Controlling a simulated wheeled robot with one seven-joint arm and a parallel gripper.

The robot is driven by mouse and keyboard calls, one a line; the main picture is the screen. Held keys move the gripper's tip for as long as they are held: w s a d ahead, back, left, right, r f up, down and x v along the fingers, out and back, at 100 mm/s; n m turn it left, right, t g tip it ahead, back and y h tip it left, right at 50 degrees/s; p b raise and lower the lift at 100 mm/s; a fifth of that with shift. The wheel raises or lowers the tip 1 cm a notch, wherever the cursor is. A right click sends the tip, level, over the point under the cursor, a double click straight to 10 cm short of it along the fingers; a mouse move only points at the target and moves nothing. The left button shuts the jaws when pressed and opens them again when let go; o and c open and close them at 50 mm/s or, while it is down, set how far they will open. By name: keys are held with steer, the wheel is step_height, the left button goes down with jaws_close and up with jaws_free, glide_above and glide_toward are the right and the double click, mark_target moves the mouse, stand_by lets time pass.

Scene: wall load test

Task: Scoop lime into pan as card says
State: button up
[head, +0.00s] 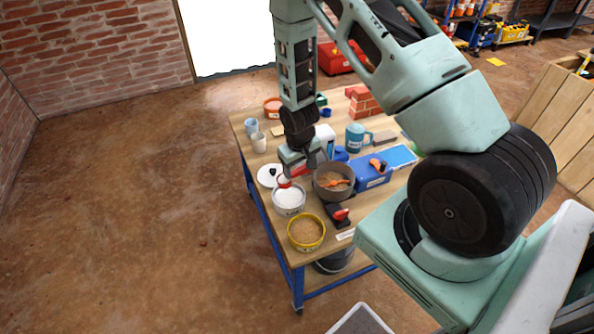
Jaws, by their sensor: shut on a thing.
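My gripper (287,176) is over the worktable and shut on a small red tool, probably the scoop (283,182). The red tool is just above or inside the rim of a white tub (289,208) of white powder, which looks like the lime. I cannot tell whether it touches the powder. A grey round pan (333,197) stands right of the tub, with brown material and an orange-handled tool in it. A small white label or card (345,235) lies at the table's front edge; its writing is too small to read.
A yellow-rimmed tub of sand (306,246) stands at the near corner. A black and red device (338,213) sits beside it. A white lid (268,176), cups (258,143), a blue box (373,176), a teal mug (355,137) and bricks (362,102) crowd the table. The left floor is clear.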

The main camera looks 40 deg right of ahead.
steer(key=s+d+r+b, duration=0.1)
steer(key=s+d+b, duration=0.15)
steer(key=d, duration=0.65)
steer(key=s+d+r+b, duration=0.15)
steer(key=s+d, duration=0.25)
steer(key=d, duration=0.5)
steer(key=w+a+f+g+h+b, duration=0.1)
steer(key=g+h+b, duration=0.1)
steer(key=g, duration=0.1)
steer(key=w+a+g+h+b, duration=0.1)
steer(key=g+h, duration=0.1)
steer(key=g, duration=0.1)
steer(key=w+a+f+g+h+b, duration=0.1)
steer(key=g+h+b, duration=0.1)
steer(key=g, duration=0.1)
steer(key=shift+w+f+h+b, duration=0.3)
steer(key=shift+w+h, duration=0.05)
steer(key=shift+h, duration=0.05)
stand_by(0.5)
step_height(320, 180, up, 4)
steer(key=p, duration=0.3)
steer(key=shift+n, duration=0.3)
